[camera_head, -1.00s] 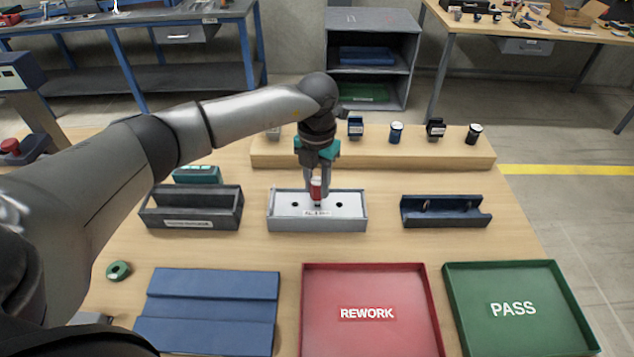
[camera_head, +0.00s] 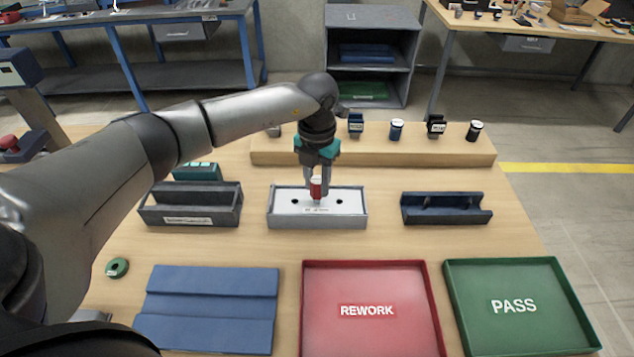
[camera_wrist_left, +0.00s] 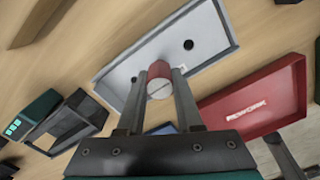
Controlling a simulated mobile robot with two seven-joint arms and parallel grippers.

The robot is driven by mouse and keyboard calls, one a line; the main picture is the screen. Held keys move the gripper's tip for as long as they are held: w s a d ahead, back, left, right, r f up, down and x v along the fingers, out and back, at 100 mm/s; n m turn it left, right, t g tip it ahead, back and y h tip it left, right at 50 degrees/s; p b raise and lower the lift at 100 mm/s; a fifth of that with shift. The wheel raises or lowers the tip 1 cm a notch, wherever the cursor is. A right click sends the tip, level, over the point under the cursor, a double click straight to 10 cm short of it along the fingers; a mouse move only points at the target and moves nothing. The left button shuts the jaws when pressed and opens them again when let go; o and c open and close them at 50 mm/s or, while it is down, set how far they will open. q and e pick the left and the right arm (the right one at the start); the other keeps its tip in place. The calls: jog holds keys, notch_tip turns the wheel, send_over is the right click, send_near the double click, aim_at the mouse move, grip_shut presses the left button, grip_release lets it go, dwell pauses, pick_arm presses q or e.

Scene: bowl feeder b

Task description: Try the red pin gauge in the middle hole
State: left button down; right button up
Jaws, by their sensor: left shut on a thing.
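My left gripper (camera_head: 317,188) is shut on the red pin gauge (camera_head: 316,187), which is upright over the middle of a white plate (camera_head: 347,208) set in a grey box (camera_head: 318,223). The plate's left hole (camera_head: 295,201) and right hole (camera_head: 339,201) are clear. The middle hole is hidden by the gauge, so I cannot tell whether the tip is in it. In the left wrist view the red gauge (camera_wrist_left: 160,74) sits between the two fingers. My right gripper is not in view.
A dark open holder (camera_head: 190,216) stands left of the box and a dark blue cradle (camera_head: 446,215) right. A wooden rack (camera_head: 380,155) with several small gauges is behind. The red REWORK tray (camera_head: 368,340) and green PASS tray (camera_head: 520,335) lie in front, beside a blue mat (camera_head: 207,310).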

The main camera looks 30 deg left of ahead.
pick_arm(q)
jog(key=shift+r, duration=0.1)
jog(key=shift+r+p, duration=2)
jog(key=shift+r, duration=0.4)
jog(key=shift+f+b, duration=1.6)
jog(key=shift+f, duration=0.55)
jog(key=shift+f, duration=0.4)
jog(key=shift+r, duration=0.15)
jog(key=shift+r+p, duration=1.85)
jog(key=shift+r, duration=0.6)
jog(key=shift+f, duration=0.2)
